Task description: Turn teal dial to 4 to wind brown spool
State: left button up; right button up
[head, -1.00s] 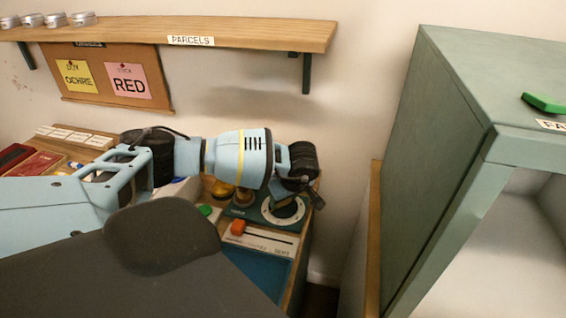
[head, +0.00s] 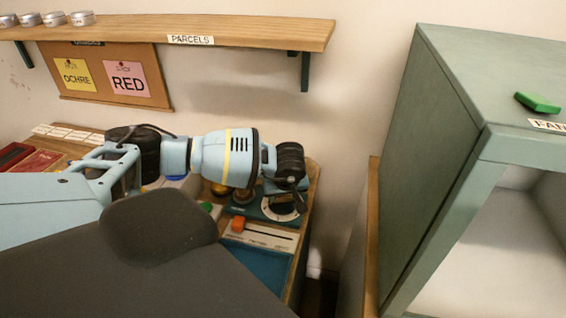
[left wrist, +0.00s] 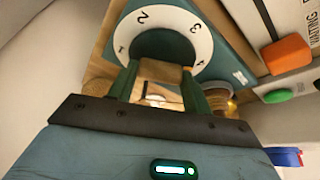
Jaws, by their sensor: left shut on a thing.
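The teal dial (left wrist: 163,43) has a dark round middle and a white ring; 2 and 3 read clearly, and other marks are partly covered. In the head view the dial (head: 281,214) sits on a teal base at the worktable's right end, partly hidden by my gripper. My left gripper (left wrist: 160,76) is over it, its green fingers shut on the dial's middle. In the head view the left gripper (head: 290,195) is dark and points down. A brown-gold round thing (head: 244,193) stands left of the dial; I cannot tell whether it is the spool. My right gripper is not in view.
An orange slider knob (head: 238,224) sits on a labelled panel in front of the dial. A green button (left wrist: 278,96) is close by. A tall green cabinet (head: 430,150) stands to the right, and the parcels shelf (head: 200,32) runs along the wall above.

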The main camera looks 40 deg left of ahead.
pick_arm(q)
jog(key=o, duration=1)
jog(key=shift+v, duration=3.9)
jog(key=shift+s+f, duration=0.1)
